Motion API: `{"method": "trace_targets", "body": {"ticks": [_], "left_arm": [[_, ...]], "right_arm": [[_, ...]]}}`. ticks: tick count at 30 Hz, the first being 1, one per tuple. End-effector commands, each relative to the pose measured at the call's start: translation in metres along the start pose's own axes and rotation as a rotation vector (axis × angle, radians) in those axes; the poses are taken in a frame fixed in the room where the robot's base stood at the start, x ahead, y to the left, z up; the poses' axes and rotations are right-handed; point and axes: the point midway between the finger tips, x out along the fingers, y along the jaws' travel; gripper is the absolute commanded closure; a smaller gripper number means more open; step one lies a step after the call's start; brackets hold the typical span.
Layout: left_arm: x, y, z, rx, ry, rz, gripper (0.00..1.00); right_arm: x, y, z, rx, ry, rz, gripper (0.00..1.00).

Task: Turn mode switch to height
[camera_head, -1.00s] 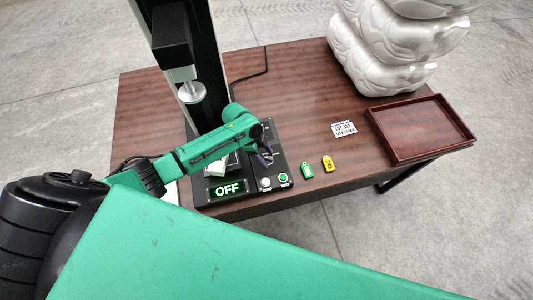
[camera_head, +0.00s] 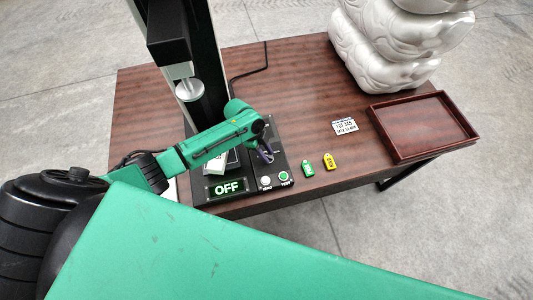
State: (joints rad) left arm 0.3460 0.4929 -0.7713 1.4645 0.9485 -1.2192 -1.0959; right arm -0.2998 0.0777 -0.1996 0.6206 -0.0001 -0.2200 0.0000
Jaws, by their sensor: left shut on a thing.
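A black control panel (camera_head: 279,164) sits at the front of the wooden table, at the foot of a black column. Its green-lit display (camera_head: 227,187) reads OFF. A pale button (camera_head: 265,181) and a green button (camera_head: 284,176) are at its front edge. My left arm reaches over the display from the left. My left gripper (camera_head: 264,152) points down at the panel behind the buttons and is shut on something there. The mode switch itself is hidden by the gripper. My right gripper does not show.
A green tag (camera_head: 307,168) and a yellow tag (camera_head: 330,162) lie right of the panel. A printed card (camera_head: 344,126) lies behind them. A metal disc (camera_head: 190,89) hangs by the column.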

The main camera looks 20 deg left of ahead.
Motion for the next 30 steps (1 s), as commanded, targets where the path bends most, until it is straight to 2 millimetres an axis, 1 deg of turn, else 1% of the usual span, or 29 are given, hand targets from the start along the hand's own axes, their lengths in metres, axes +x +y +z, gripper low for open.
{"method": "trace_targets", "body": {"ticks": [1, 8, 18, 24, 30], "left_arm": [[0.003, -0.001, 0.001, 0.024, 0.002, 0.009, 1.00], [0.004, -0.003, 0.001, 0.182, 0.001, 0.073, 1.00], [0.005, -0.005, 0.000, 0.479, 0.001, 0.195, 1.00], [0.005, -0.006, -0.001, 0.644, 0.002, 0.264, 1.00], [0.004, -0.007, -0.002, 0.772, 0.000, 0.317, 1.00]], "right_arm": [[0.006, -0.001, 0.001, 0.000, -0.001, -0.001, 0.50], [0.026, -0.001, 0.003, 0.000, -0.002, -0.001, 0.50], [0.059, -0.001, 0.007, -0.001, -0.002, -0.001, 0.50], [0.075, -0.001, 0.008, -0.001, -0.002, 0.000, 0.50], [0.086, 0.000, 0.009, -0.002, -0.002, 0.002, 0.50]]}}
